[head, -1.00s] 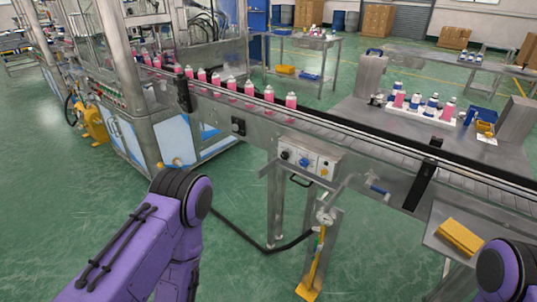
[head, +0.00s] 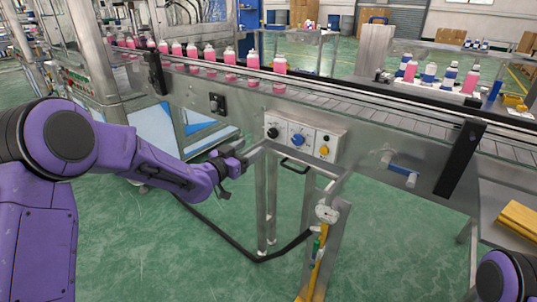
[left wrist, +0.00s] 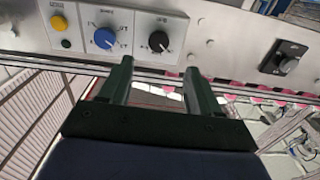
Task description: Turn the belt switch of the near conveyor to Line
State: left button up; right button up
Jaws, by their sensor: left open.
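The control panel (head: 304,140) of the near conveyor (head: 370,130) is a pale box on its side. In the head view it carries a black knob (head: 273,132), a blue knob (head: 298,139) in the middle and a yellow button (head: 324,150). The left wrist view shows the blue knob (left wrist: 105,39) and black knob (left wrist: 159,42) in reversed order; their labels are too small to read. My left gripper (head: 242,160) is left of and a little below the panel, apart from it. Its two fingers (left wrist: 158,80) are open and empty. My right gripper is out of view.
A metal frame (head: 330,178) with a dark handle projects below the panel. Pink bottles (head: 230,62) stand on the belt. A small black switch box (head: 217,103) sits left of the panel. A blue-handled valve (head: 404,169) is to the right.

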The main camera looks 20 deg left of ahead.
aim_at(271, 134)
pick_arm(q)
jog(key=x, duration=1)
jog(key=shift+w+d+r+p, duration=0.1)
jog(key=shift+r+p, duration=0.05)
jog(key=shift+p, duration=0.25)
jog(key=c, duration=1)
